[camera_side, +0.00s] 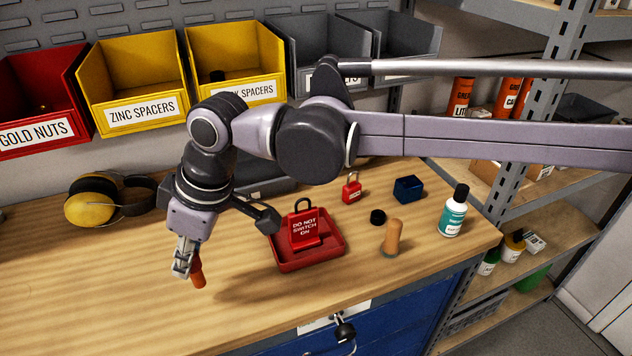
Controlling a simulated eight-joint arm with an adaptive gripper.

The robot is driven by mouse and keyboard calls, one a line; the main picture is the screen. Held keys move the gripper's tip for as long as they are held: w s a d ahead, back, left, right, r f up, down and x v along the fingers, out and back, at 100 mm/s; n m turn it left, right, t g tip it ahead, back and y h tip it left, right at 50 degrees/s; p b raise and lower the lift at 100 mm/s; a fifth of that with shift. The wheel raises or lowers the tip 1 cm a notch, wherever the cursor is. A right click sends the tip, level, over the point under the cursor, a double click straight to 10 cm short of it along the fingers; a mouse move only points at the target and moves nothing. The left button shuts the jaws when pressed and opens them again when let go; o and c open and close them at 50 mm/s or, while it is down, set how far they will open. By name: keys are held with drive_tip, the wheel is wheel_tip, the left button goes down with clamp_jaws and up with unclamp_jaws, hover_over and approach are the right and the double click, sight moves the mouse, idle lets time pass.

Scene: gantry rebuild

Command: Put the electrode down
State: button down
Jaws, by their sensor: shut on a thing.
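My gripper (184,268) hangs low over the left front part of the wooden bench (110,290). It is shut on a short orange-red rod (198,273), which appears to be the electrode. The rod stands nearly upright, tilted slightly, with its lower end at or just above the bench top; I cannot tell whether it touches. Its upper part is hidden by the fingers.
Right of my gripper is a red tray (333,254) holding a red "DO NOT SWITCH ON" piece (304,230). Further right are a tan-handled object (393,236), black cap (377,217), padlock (352,190), blue box (408,188) and bottle (453,217). Ear defenders (92,203) lie left. The front left is clear.

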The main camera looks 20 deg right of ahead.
sight(193, 269)
drive_tip(key=shift+s+a+f, duration=0.1)
drive_tip(key=shift+a+f, duration=0.25)
drive_tip(key=shift+f, duration=1.9)
drive_tip(key=shift+f, duration=0.1)
drive_tip(key=c, duration=1.1)
unclamp_jaws()
drive_tip(key=v, duration=1.2)
drive_tip(key=shift+s, duration=0.1)
